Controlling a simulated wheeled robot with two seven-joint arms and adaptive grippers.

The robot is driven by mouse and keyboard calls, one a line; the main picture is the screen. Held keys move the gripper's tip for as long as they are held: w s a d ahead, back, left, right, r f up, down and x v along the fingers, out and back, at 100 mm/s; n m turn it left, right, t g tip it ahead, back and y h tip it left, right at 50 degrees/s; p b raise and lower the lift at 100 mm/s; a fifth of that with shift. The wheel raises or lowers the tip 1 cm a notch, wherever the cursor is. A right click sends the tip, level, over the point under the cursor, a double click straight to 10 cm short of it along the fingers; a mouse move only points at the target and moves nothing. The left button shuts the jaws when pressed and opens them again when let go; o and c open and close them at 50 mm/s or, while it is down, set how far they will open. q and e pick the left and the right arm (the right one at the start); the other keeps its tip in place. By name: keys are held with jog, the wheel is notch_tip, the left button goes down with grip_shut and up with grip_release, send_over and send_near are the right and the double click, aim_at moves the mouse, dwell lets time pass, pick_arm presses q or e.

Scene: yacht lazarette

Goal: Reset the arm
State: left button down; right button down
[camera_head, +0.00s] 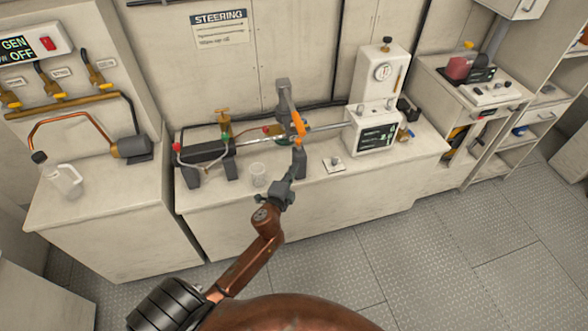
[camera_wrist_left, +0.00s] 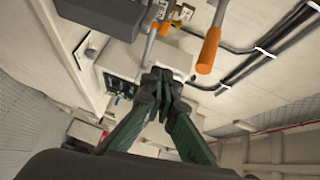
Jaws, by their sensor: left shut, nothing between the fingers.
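My left gripper (camera_head: 284,188) is shut and empty, in front of the middle bench's front edge. In the left wrist view its dark fingertips (camera_wrist_left: 160,78) meet with nothing between them. A grey upright arm (camera_head: 284,98) stands at the steering gear on the bench, beside an orange handle (camera_head: 298,124). The orange handle also shows in the left wrist view (camera_wrist_left: 209,48), above and to the right of the fingertips, apart from them. My right gripper is not in view.
A white unit with a dark display (camera_head: 375,137) stands to the right. A clear jug (camera_head: 64,181) is on the left bench. The floor at right (camera_head: 470,240) is clear.

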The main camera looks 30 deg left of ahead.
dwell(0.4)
pick_arm(q)
jog(key=s+f+n+g+h, duration=0.1)
jog(key=s+f+n+g, duration=0.15)
jog(key=s+f, duration=0.75)
jog(key=s+f+n+g, duration=0.1)
jog(key=s+f+g, duration=0.15)
jog(key=f, duration=1.45)
jog(key=s+f+n+g+h, duration=0.1)
jog(key=s+f+n+g, duration=0.15)
jog(key=s+f, duration=0.75)
jog(key=s+d+f+n+g, duration=0.2)
jog(key=s+f, duration=0.6)
jog(key=s, duration=0.4)
jog(key=s+d+f+n+g+h, duration=0.1)
jog(key=s+d+f+n+g, duration=0.1)
jog(key=s+f, duration=0.6)
jog(key=s+d+f+n+g, duration=0.2)
jog(key=s+f+g, duration=0.2)
jog(key=s+f, duration=0.5)
jog(key=s, duration=0.7)
jog(key=shift+d+n+h, duration=0.3)
jog(key=shift+d+n, duration=0.05)
jog(key=shift+n, duration=0.05)
